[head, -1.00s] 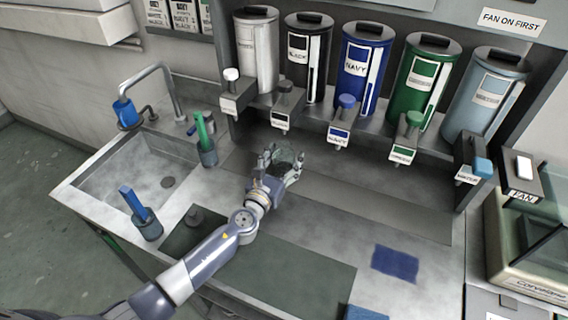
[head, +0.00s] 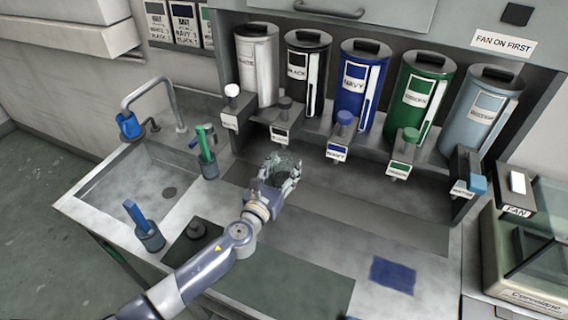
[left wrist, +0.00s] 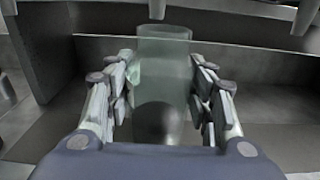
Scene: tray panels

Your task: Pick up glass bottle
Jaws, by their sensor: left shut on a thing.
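The glass bottle (left wrist: 163,75) is translucent pale green and stands upright between the fingers in the left wrist view. In the head view the bottle (head: 284,160) is small and mostly hidden by the hand. My left gripper (head: 281,172) is shut on the bottle in front of the dispenser row. In the left wrist view the left gripper (left wrist: 163,95) has a finger against each side of the bottle. The bottle's base is hidden, so I cannot tell whether it touches the counter. My right gripper is not in view.
A row of white, black, navy (head: 359,85), green and grey-blue dispensers with taps stands behind the gripper. A sink (head: 100,198) is at the left, with holders (head: 150,238) beside it. A blue cloth (head: 393,274) lies at the right. A scale (head: 525,285) stands far right.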

